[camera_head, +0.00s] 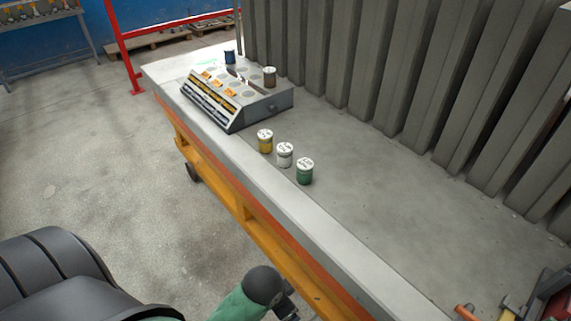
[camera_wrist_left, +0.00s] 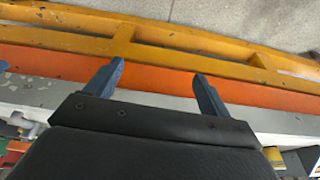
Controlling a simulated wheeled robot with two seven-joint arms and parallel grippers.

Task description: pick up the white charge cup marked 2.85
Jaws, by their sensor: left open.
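A white cup with a pale lid (camera_head: 285,156) stands upright on the grey mould surface (camera_head: 390,200). It is the middle one of a row of three, between a yellow cup (camera_head: 265,142) and a green cup (camera_head: 305,173). The marks on the lids are too small to read. My left gripper (camera_wrist_left: 157,83) is open and empty in the left wrist view, its two blue fingers apart over the orange side of the mould. No cup shows between them. In the head view, my left arm is at the bottom, well short of the cups. My right gripper is not in view.
A grey rack (camera_head: 236,96) with round holes and orange labels stands behind the cups, with a dark blue cup (camera_head: 230,57) and a brown cup (camera_head: 269,76). Tall grey ribs (camera_head: 395,80) line the far side. Tools (camera_head: 535,297) lie at the lower right. The surface right of the cups is clear.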

